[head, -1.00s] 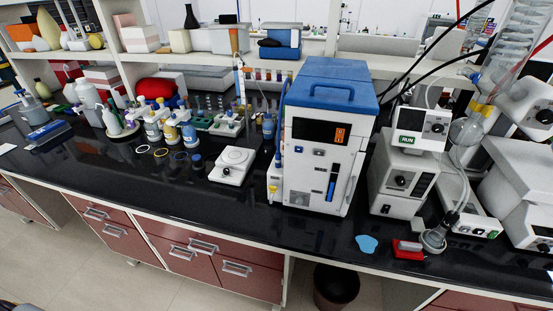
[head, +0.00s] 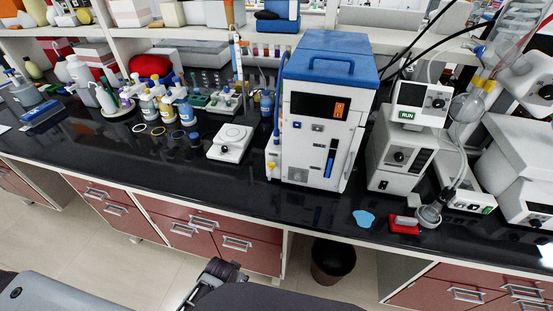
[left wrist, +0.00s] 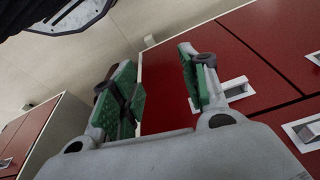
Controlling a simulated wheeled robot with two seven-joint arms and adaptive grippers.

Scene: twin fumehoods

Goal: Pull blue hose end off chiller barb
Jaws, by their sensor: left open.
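The chiller (head: 318,135) is a white box with a blue lid and handle, standing on the black bench in the head view. A blue hose (head: 277,112) runs down its left side. A small yellow fitting (head: 271,167) shows low on that side; I cannot make out the barb or exactly where the hose end sits. My left gripper shows in the left wrist view (left wrist: 158,88), open and empty, with green finger pads, in front of red drawers. In the head view, parts of my left arm show at the bottom edge, below the bench. My right gripper is not in view.
A white balance-like device (head: 231,142) stands left of the chiller, with bottles behind it. A white unit with a RUN display (head: 408,115) stands to the right. A blue patch (head: 364,218) and a red block (head: 404,225) lie near the front edge. The bench front before the chiller is clear.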

